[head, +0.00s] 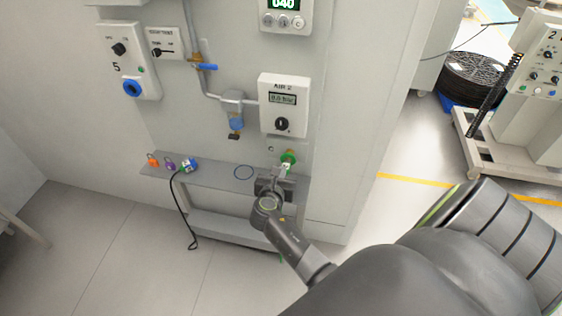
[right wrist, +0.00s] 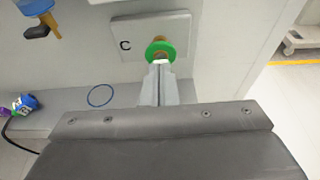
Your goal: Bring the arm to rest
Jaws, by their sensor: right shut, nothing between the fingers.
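My right gripper (head: 282,173) is in front of the wall panel, just above the right end of the narrow shelf (head: 215,177). In the right wrist view its two fingers (right wrist: 159,72) are together with nothing between them. Their tips point at a green ring-shaped fitting with a brass centre (right wrist: 160,50) on a plate marked C. The fitting also shows in the head view (head: 289,157). The fingertips overlap its lower edge in the picture; I cannot tell whether they touch it. My left gripper is in neither view.
On the shelf lie an orange padlock (head: 152,160), a purple padlock (head: 169,164), a blue-and-green plug (head: 190,166) with a hanging black cable, and a blue ring (head: 243,172). Above are the AIR 2 gauge box (head: 284,105) and a pipe with a blue-handled valve (head: 206,67).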

